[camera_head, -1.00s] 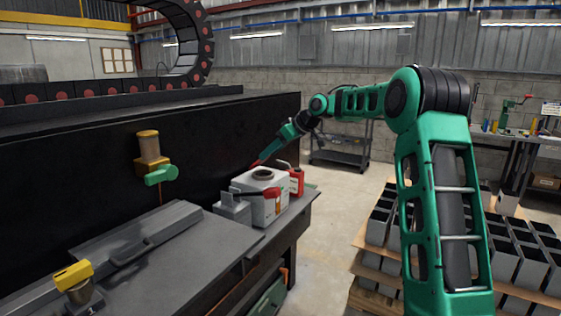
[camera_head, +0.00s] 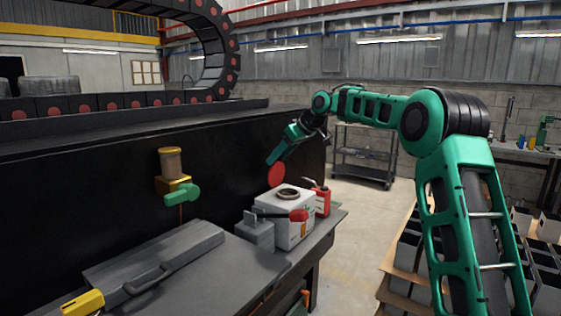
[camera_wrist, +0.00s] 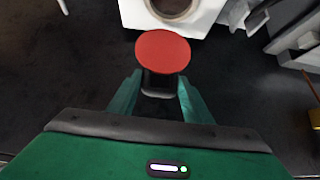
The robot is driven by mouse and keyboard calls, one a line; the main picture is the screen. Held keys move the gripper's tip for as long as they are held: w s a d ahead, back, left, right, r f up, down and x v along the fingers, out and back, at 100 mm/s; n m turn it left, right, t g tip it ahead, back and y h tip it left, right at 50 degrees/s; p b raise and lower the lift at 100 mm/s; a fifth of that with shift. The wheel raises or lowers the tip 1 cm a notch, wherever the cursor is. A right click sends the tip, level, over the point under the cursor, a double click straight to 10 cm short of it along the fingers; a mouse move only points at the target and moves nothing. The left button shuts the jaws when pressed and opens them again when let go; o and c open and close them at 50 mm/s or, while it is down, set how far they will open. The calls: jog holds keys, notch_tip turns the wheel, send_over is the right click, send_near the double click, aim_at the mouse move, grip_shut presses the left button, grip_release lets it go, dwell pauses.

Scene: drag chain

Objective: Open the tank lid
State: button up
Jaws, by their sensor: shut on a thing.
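The tank (camera_head: 283,228) is a white box on the workbench, with a dark round opening (camera_head: 288,193) on top that is uncovered. Its white body also shows at the top edge of the wrist view (camera_wrist: 203,20). My gripper (camera_head: 277,160) is shut on the red round lid (camera_head: 274,177), which hangs clear of the tank, above it and slightly left of the opening. In the wrist view the lid (camera_wrist: 162,52) is a red disc, and its dark stem sits between the fingers of my gripper (camera_wrist: 158,90).
A red canister (camera_head: 323,201) stands right of the tank. A grey block (camera_head: 255,233) with a red-ended lever (camera_head: 297,215) is in front. A dark wall rises behind the bench. A grey case (camera_head: 150,265) lies at left, below a green-handled valve (camera_head: 182,194).

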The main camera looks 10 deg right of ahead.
jog(key=shift+w+a+r, duration=0.35)
jog(key=shift+a+r, duration=0.05)
jog(key=shift+a, duration=0.15)
jog(key=shift+w, duration=0.1)
jog(key=o, duration=1.2)
jog(key=shift+o, duration=0.2)
jog(key=shift+d+f, duration=0.1)
jog(key=shift+s+d+r, duration=0.25)
jog(key=shift+r, duration=0.05)
jog(key=v, duration=0.9)
jog(key=shift+r, duration=0.25)
jog(key=shift+s+d, duration=0.1)
jog(key=shift+s, duration=0.05)
